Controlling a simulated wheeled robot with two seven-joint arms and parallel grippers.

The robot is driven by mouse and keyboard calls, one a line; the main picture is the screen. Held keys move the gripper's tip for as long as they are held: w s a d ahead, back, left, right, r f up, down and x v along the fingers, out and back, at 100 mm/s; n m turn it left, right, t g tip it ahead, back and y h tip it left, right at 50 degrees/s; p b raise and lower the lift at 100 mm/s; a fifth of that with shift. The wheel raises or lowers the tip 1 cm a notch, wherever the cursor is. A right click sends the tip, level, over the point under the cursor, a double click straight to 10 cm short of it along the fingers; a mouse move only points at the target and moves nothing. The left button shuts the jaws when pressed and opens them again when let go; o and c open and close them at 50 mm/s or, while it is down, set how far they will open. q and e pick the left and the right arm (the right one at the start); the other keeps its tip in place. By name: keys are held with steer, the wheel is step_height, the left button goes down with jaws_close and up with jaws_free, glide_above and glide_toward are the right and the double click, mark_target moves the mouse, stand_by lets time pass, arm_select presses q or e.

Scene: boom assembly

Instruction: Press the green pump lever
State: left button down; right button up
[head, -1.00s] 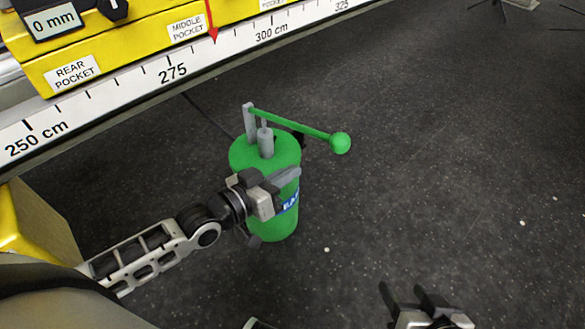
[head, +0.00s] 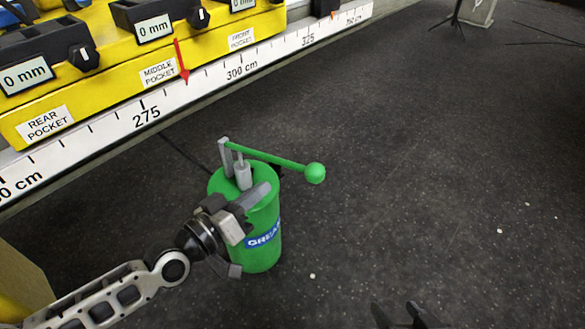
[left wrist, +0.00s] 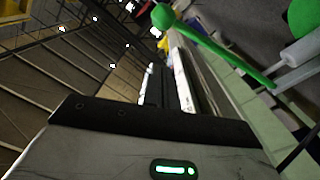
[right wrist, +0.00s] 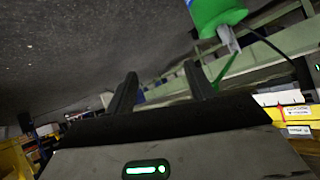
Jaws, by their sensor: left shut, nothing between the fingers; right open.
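The green grease pump (head: 262,252) stands upright on the floor in the head view. Its green lever (head: 270,158) runs from a grey post at the pump top out to a round knob (head: 316,173) at the right. My left gripper (head: 258,194) is shut and empty, in front of the pump's upper part and below the lever; it hides part of the pump. Contact cannot be told. The lever (left wrist: 220,46) also crosses the top of the left wrist view. My right gripper (head: 398,312) is open and empty at the bottom edge. The pump (right wrist: 216,14) shows upside down in the right wrist view.
A yellow panel (head: 205,50) with label plates and "0 mm" displays lies along the upper left, edged by a white ruler strip (head: 205,86). A stand (head: 480,12) is at the far top right. The dark floor right of the pump is clear.

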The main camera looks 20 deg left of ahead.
arm_select(q)
steer(key=shift+s+a+r+n+t+y, duration=0.1)
steer(key=shift+a+r+n+t+y, duration=0.3)
steer(key=shift+r+n, duration=0.45)
arm_select(e)
steer(key=shift+s+d+r, duration=0.15)
steer(key=shift+d+r, duration=0.15)
steer(key=shift+r, duration=0.4)
arm_select(q)
steer(key=shift+a, duration=0.1)
steer(key=p, duration=0.1)
glide_above(297, 169)
steer(key=v, duration=0.4)
steer(key=shift+d+f+b, duration=0.85)
steer(key=shift+d+f, duration=0.15)
steer(key=shift+f, duration=0.1)
steer(key=shift+d+f, duration=0.15)
steer(key=shift+d, duration=0.1)
arm_select(e)
steer(key=shift+a+f, duration=0.25)
steer(key=shift+f, duration=0.35)
steer(key=shift+a+f, duration=0.2)
steer(key=shift+f, duration=0.35)
